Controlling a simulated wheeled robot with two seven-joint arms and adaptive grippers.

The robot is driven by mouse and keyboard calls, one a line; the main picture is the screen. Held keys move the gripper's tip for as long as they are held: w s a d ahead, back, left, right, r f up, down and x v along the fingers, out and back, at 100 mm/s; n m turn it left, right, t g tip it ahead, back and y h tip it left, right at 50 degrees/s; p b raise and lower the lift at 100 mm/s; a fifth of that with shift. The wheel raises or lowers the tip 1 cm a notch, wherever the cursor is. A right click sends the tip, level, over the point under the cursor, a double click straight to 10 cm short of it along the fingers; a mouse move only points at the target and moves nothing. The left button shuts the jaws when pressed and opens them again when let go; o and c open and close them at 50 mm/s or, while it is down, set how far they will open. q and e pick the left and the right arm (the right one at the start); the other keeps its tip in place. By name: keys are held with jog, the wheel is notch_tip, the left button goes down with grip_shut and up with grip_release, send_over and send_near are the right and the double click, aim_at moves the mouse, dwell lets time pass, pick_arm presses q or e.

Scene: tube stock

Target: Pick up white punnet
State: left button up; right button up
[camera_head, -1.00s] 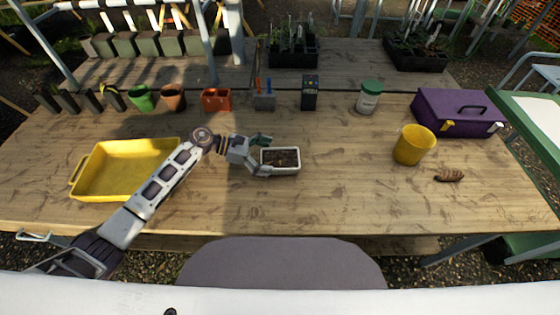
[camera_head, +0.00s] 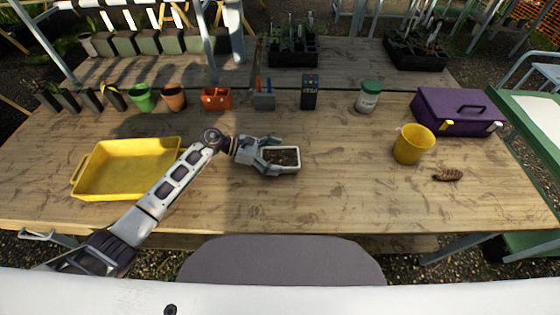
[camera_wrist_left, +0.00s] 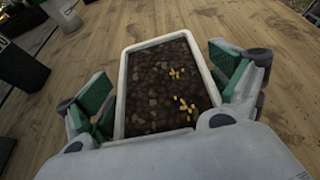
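The white punnet (camera_head: 299,161) stands on the wooden table in the middle of the head view. It is filled with dark soil, and yellow bits lie on the soil in the left wrist view, where its white rim (camera_wrist_left: 124,75) shows. My left gripper (camera_head: 270,157) reaches in from the left, at the punnet's left end. In the left wrist view its green-padded fingers (camera_wrist_left: 165,78) stand on either side of the punnet, with gaps visible between pads and walls. It is open. The near end of the punnet is hidden by the gripper. My right gripper is not in view.
A yellow tray (camera_head: 84,178) lies at left, under my forearm's far side. A yellow pot (camera_head: 414,146), a brown ridged object (camera_head: 448,175) and a purple toolbox (camera_head: 455,112) are at right. Small pots line the back.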

pick_arm(q)
jog(key=c, duration=0.8)
jog(key=shift+r, duration=0.45)
notch_tip(320, 180, up, 8)
jog(key=shift+r, duration=0.15)
notch_tip(320, 180, up, 7)
jog(key=b, duration=0.1)
notch_tip(320, 180, up, 12)
jog(key=b, duration=0.1)
send_over(276, 157)
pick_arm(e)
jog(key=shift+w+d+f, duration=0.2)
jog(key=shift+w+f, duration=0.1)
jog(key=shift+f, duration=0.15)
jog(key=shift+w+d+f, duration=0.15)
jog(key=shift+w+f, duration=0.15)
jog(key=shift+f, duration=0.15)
